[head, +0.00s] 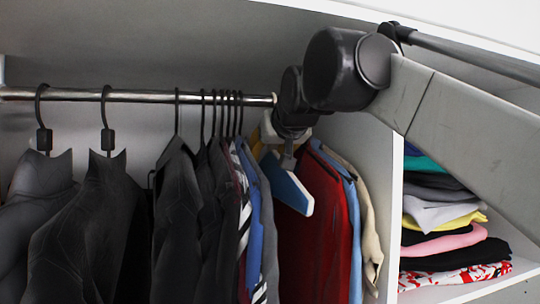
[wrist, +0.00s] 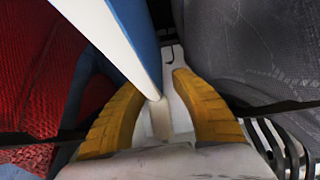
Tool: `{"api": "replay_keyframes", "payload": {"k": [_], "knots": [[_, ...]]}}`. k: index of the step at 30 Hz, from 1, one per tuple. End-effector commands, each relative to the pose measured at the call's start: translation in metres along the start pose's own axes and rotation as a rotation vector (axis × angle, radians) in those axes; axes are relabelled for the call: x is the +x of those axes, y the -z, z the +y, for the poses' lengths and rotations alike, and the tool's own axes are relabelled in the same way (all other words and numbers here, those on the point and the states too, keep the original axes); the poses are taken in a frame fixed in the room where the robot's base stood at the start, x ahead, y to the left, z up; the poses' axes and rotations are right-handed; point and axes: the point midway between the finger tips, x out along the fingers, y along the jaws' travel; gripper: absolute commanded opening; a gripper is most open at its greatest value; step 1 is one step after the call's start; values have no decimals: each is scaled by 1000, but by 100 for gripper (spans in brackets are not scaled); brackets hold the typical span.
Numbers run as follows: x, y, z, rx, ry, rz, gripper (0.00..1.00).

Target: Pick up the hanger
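The hanger appears as a flat blue piece with a white edge (head: 288,187), sticking out among the clothes below my wrist in the head view. In the wrist view the hanger (wrist: 122,40) runs from the top left down to a white stem between my yellow fingers. My gripper (wrist: 155,88) is open, with the fingers spread on both sides of this stem. A gap shows on the right side; I cannot tell whether the left finger touches. In the head view my gripper (head: 270,143) is mostly hidden by my wrist and the clothes.
A metal rail (head: 140,96) carries several dark garments (head: 95,225) at the left. A red garment (head: 310,230) hangs close at the right, also filling the left of the wrist view. A white divider (head: 391,220) and shelves of folded clothes (head: 440,215) stand farther right.

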Motion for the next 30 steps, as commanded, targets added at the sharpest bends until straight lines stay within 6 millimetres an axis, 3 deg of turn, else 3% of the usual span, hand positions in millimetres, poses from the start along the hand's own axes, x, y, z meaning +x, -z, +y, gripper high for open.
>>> {"api": "replay_keyframes", "payload": {"k": [7, 10, 11, 30], "knots": [[3, -1, 0, 0, 0, 0, 31], [3, -1, 0, 0, 0, 0, 2], [3, -1, 0, 0, 0, 0, 0], [1, 5, 1, 0, -1, 0, 0]]}}
